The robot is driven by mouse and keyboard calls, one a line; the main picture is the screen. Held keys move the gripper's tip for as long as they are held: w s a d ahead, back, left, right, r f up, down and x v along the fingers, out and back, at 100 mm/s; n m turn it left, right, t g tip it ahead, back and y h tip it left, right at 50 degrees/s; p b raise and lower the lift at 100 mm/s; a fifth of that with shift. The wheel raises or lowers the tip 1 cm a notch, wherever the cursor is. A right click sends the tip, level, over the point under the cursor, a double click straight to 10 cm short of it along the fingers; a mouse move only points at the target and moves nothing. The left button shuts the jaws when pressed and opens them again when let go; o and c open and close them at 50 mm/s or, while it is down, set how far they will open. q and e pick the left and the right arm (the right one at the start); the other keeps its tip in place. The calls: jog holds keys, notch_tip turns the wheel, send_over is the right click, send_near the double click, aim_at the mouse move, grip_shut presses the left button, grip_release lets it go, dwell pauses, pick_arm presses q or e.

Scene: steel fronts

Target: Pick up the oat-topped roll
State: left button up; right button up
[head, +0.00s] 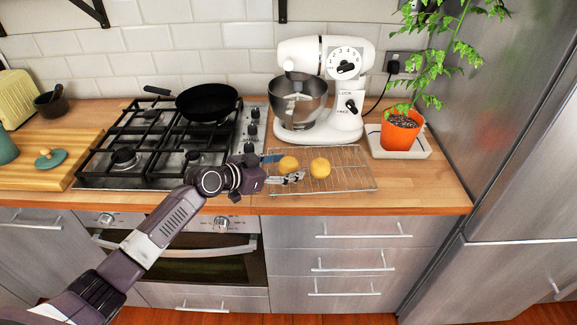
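Two small golden rolls sit on a wire cooling rack (350,181) on the wooden counter. The left roll (288,163) is at my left gripper, and the right roll (320,167) stands a little apart from it. The toppings are too small to make out, so I cannot tell which one is oat-topped. My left gripper (292,168) reaches in from the left, low over the rack. Its fingers are spread, one behind and one in front of the left roll. I cannot see whether they touch it. My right gripper is out of view.
A white stand mixer (328,85) with a steel bowl stands right behind the rack. A gas hob (125,157) with a black pan (207,102) lies to the left. An orange potted plant (402,131) is at the right, beside the steel fridge (520,150).

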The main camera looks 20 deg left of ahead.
pick_arm(q)
jog(key=c, duration=0.7)
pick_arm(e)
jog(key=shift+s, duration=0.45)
pick_arm(q)
jog(key=shift+r, duration=0.1)
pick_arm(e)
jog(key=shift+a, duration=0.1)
